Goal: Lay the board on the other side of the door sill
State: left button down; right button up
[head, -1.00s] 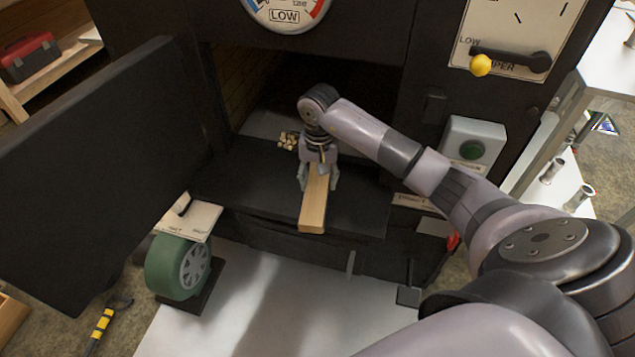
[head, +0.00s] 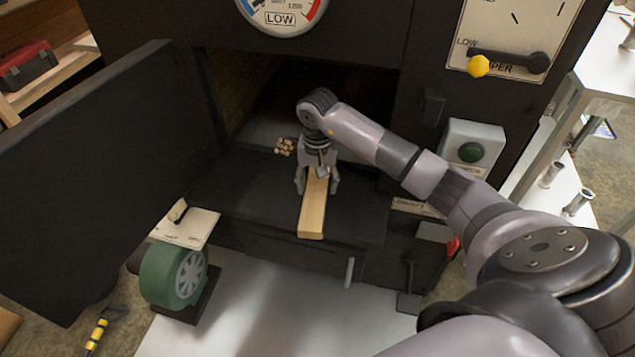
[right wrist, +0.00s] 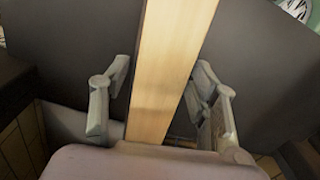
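The board (head: 312,212) is a light wooden bar. It lies lengthwise on the black door sill (head: 262,195) of the open firebox, its near end close to the sill's front edge. My right gripper (head: 317,188) is over the board's far part, with one finger on each side. In the right wrist view, the board (right wrist: 168,65) runs between the fingers of the right gripper (right wrist: 162,80), with gaps showing on both sides. The gripper hides the board's far end in the head view. My left gripper is not in view.
The black door (head: 90,180) stands open at the left. Small light pieces (head: 285,146) lie inside the opening, left of my gripper. The sill beside the board is clear.

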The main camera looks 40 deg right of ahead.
jog(key=shift+o, duration=1.4)
notch_tip(320, 180, up, 12)
